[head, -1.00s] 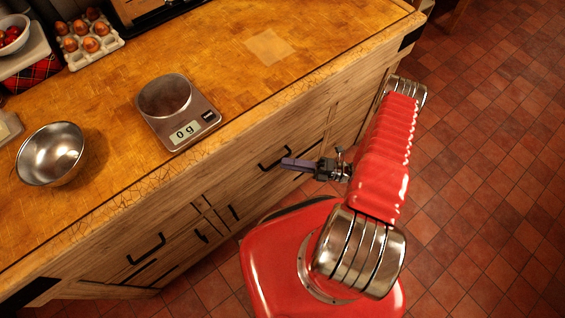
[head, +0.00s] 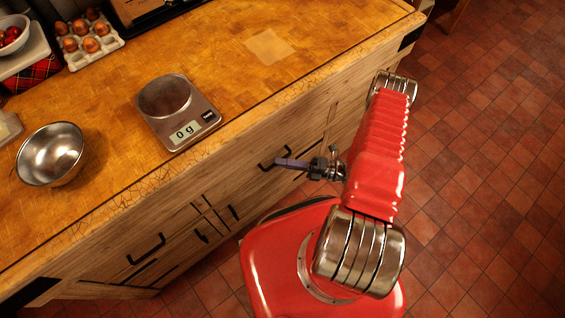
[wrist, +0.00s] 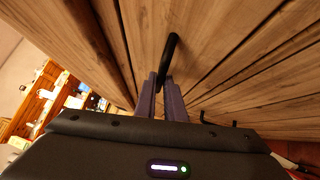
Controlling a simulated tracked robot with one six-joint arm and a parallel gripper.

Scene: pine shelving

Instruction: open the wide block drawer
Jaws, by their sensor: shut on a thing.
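The wide block drawer (head: 250,172) is a wooden front under the worktop edge, with a black bar handle (head: 268,163). The drawer looks closed, its front about level with the block's face. My gripper (head: 279,162) reaches the handle from the right in the head view. In the wrist view my gripper (wrist: 163,85) has its two purple-grey fingers on either side of the black handle (wrist: 169,55), shut on it. Part of the handle is hidden between the fingers.
A second black handle (head: 146,249) is on the block's front at lower left, with cupboard doors between. A kitchen scale (head: 178,112), a steel bowl (head: 52,154) and an egg tray (head: 90,40) stand on the worktop. The tiled floor (head: 480,170) at right is clear.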

